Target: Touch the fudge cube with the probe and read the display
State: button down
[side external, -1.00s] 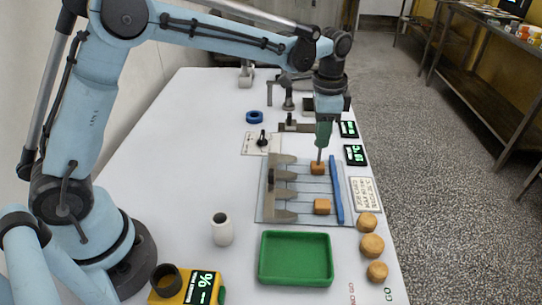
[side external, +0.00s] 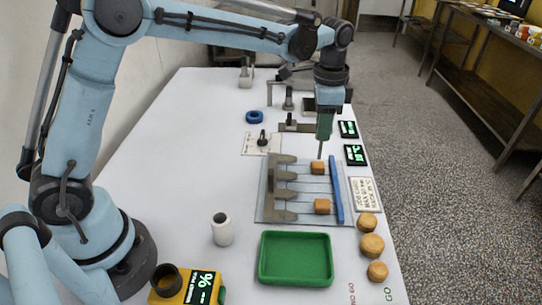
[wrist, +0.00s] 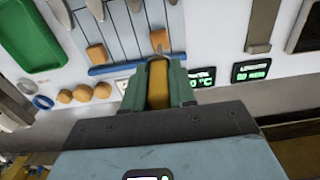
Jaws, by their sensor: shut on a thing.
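My gripper (side external: 324,132) is shut on the probe; its yellow-brown body (wrist: 158,84) shows between the green fingers in the wrist view. The thin probe shaft (side external: 320,149) points down. Its tip is just above the far fudge cube (side external: 317,167), with a small gap seeming to show. In the wrist view the tip overlaps this cube (wrist: 159,38). A second brown cube (side external: 321,206) lies nearer on the wire mesh frame (side external: 266,213). Two dark displays with green digits, one far (side external: 348,129) and one near (side external: 354,155), stand right of the frame; the digits are too small to read surely.
A blue bar (side external: 336,190) runs along the mesh's right side. A printed card (side external: 365,194) and several round brown pieces (side external: 372,245) lie beyond it. A green tray (side external: 262,262), white cup (side external: 222,229) and yellow device (side external: 172,297) stand nearer.

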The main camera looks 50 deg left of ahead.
jog(key=shift+r, duration=3.1)
